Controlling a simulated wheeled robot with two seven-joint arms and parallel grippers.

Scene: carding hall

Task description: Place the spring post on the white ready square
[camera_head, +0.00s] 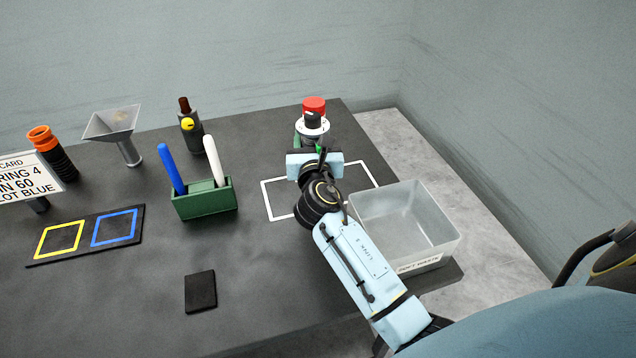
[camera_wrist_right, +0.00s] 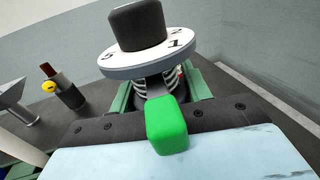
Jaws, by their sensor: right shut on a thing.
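The spring post has a black knob over a white numbered dial (camera_head: 311,126) and a spring below. In the right wrist view its dial (camera_wrist_right: 150,56) and coils show close up, with a green block in front. My right gripper (camera_head: 310,147) is shut on the post, which looks upright. The white ready square (camera_head: 266,200) is an outline on the dark table. The gripper and post appear at and beyond its far edge; my arm covers part of the outline. I cannot tell whether the post's base touches the table. My left gripper is not in view.
A red-topped object (camera_head: 314,103) shows behind the post. A clear bin (camera_head: 441,230) stands right of the square. A green holder (camera_head: 205,203) with blue and white sticks stands left. A black pad (camera_head: 201,292) lies in front; the table around it is clear.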

